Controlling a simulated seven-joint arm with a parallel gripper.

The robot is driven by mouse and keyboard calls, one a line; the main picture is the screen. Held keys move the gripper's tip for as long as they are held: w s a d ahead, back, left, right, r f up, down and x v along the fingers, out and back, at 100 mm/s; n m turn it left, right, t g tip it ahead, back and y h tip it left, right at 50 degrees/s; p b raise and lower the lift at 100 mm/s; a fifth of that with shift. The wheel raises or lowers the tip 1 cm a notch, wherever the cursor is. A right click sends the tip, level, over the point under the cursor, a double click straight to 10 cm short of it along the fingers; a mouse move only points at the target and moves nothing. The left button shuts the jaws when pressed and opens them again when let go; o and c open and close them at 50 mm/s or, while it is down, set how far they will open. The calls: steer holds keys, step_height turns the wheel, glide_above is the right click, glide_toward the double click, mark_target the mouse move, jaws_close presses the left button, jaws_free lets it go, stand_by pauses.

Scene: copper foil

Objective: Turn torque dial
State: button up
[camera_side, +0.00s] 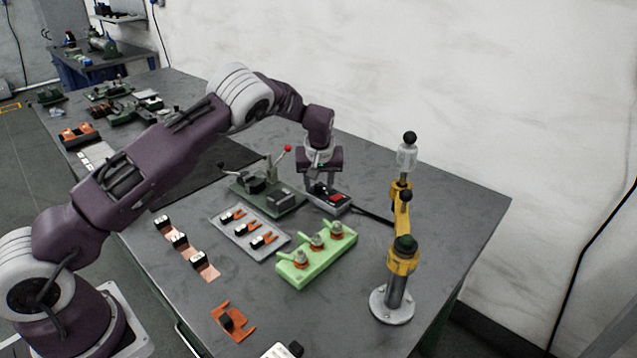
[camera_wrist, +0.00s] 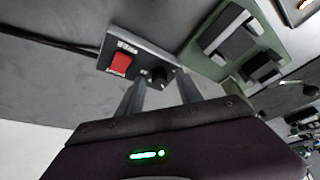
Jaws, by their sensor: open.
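The torque dial (camera_wrist: 159,76) is a black round knob on a small dark grey control box (camera_wrist: 145,48), beside a red switch (camera_wrist: 121,63). In the side view the control box (camera_side: 345,206) lies on the bench with the red switch (camera_side: 336,197) visible; the dial is hidden there by my gripper. My gripper (camera_wrist: 163,80) is open, with one finger on each side of the dial in the wrist view. No finger clearly touches it; the exact height gap cannot be told. In the side view my gripper (camera_side: 316,188) points down at the box's left end.
A green-grey fixture with a red-knobbed lever (camera_side: 270,185) stands just left of the box. A grey tray (camera_side: 232,243) and a green block with several fittings (camera_side: 318,262) lie in front. A yellow-black tool stand (camera_side: 403,250) rises to the right. A black cable (camera_side: 372,214) leaves the box.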

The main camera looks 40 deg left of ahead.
jaws_close()
steer(key=m+h, duration=0.1)
steer(key=m, duration=0.1)
steer(key=m+t+h, duration=0.1)
steer(key=m, duration=0.2)
steer(key=shift+s+a, duration=0.1)
steer(key=shift+a, duration=0.1)
steer(key=m+h, duration=0.1)
steer(key=m, duration=0.2)
steer(key=m+h, duration=0.1)
steer(key=m, duration=0.2)
steer(key=shift+m, duration=0.3)
steer(key=shift+a, duration=0.1)
stand_by(0.6)
jaws_free()
